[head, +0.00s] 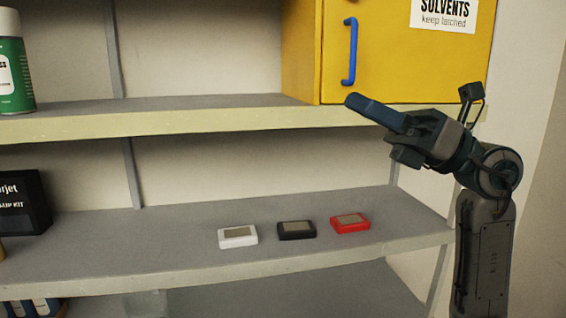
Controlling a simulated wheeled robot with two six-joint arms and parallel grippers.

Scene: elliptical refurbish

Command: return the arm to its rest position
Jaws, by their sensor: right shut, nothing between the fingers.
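My right gripper (352,101) is raised in front of the upper shelf's edge, just below the blue handle of the yellow cabinet. Its fingers point left and are shut with nothing between them. My right arm (484,250) comes up from the lower right corner and bends left at the wrist. The gripper looks apart from the handle, though the depth between them is hard to judge. My left gripper and arm are not in view.
A yellow cabinet (399,60) with a blue handle (350,52) stands on the upper shelf (180,122). White (238,237), black (297,230) and red (350,223) devices lie on the middle shelf. A green can (17,85) and black box (25,203) are at left.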

